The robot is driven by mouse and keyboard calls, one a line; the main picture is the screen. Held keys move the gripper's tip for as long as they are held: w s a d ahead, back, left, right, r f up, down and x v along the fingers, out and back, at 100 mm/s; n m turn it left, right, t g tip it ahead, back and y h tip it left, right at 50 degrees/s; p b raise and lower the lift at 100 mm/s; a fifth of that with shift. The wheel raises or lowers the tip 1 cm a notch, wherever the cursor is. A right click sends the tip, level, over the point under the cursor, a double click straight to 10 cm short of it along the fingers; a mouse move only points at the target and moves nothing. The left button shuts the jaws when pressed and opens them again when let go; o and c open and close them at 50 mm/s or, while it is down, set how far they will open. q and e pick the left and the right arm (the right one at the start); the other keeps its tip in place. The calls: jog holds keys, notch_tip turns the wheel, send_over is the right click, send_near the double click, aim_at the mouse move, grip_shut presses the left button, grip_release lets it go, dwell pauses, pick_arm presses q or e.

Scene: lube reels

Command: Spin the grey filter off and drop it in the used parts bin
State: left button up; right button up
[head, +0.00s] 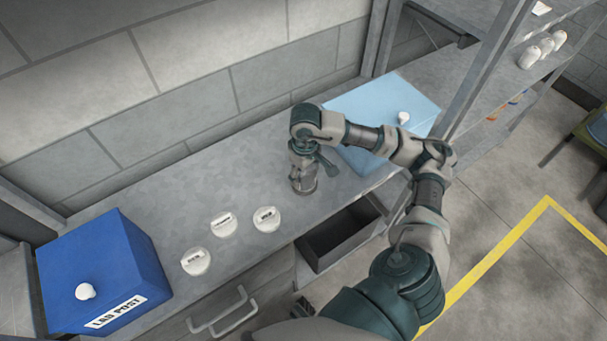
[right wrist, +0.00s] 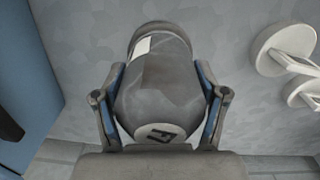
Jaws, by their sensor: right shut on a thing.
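The grey filter (head: 303,187) stands on the counter below my right gripper (head: 304,168) in the head view. The right wrist view shows the grey filter (right wrist: 158,75) as a rounded grey body with a pale patch and a pale end bearing a dark mark. My right gripper (right wrist: 160,95) is shut on it, one finger on each side. Whether the filter is still threaded on anything is hidden. My left gripper is not in view.
A blue box (head: 100,262) marked "LAB POST" stands at the left. Several white round labelled pieces (head: 224,224) lie on the counter (head: 185,205) between it and the filter. A metal post (head: 487,70) rises at the right.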

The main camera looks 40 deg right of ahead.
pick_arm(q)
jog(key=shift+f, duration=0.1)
pick_arm(e)
jog(key=shift+s+f, duration=0.2)
jog(key=shift+f, duration=0.15)
jog(key=shift+f+n+b, duration=0.25)
jog(key=shift+n+b, duration=0.75)
jog(key=shift+n, duration=0.2)
jog(key=shift+w+r+p, duration=0.2)
jog(key=shift+r+p, duration=0.35)
jog(key=shift+r, duration=0.35)
pick_arm(q)
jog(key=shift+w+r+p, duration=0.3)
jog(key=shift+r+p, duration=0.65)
jog(key=shift+p, duration=0.45)
pick_arm(e)
jog(key=shift+r, duration=2.85)
